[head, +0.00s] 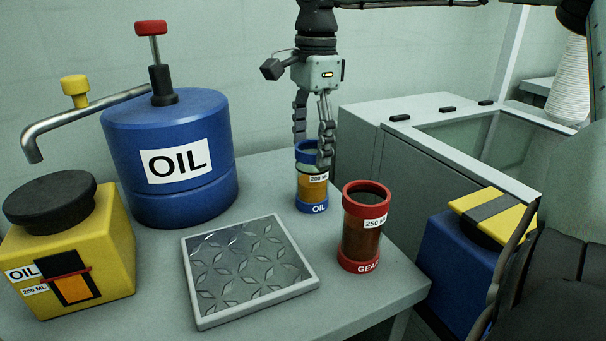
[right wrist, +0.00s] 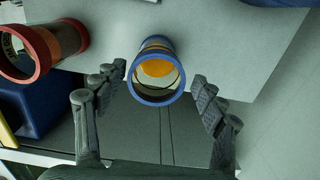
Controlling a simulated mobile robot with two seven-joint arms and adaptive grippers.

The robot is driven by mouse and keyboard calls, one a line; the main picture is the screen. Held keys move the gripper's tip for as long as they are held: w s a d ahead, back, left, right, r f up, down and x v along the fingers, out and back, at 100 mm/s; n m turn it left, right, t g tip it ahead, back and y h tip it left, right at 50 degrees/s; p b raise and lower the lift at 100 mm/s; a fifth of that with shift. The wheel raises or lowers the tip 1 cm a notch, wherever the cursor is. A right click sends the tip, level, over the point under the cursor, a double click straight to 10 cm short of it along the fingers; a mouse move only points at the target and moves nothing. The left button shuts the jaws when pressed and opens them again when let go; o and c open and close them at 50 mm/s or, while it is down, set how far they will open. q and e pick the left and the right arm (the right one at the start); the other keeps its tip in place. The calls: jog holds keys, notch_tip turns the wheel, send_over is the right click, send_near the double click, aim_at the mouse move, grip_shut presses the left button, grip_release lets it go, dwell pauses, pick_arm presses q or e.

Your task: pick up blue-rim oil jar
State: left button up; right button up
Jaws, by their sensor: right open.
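One finger hides part of the rim in the head view. My left gripper is not in view.
A red-rimmed gear jar (head: 364,228) stands close by at the right; it also shows in the right wrist view (right wrist: 65,40). A metal tray (head: 311,283), a blue oil drum (head: 170,190) with a pump and a yellow oil can (head: 110,262) share the table (head: 395,300).

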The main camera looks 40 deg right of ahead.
aim_at(313, 178)
jog(key=shift+d+f, duration=0.15)
jog(key=shift+f, duration=0.15)
jog(key=f, duration=0.7)
jog(key=shift+s, duration=0.2)
jog(key=c, duration=1.4)
jog(key=shift+r, duration=0.2)
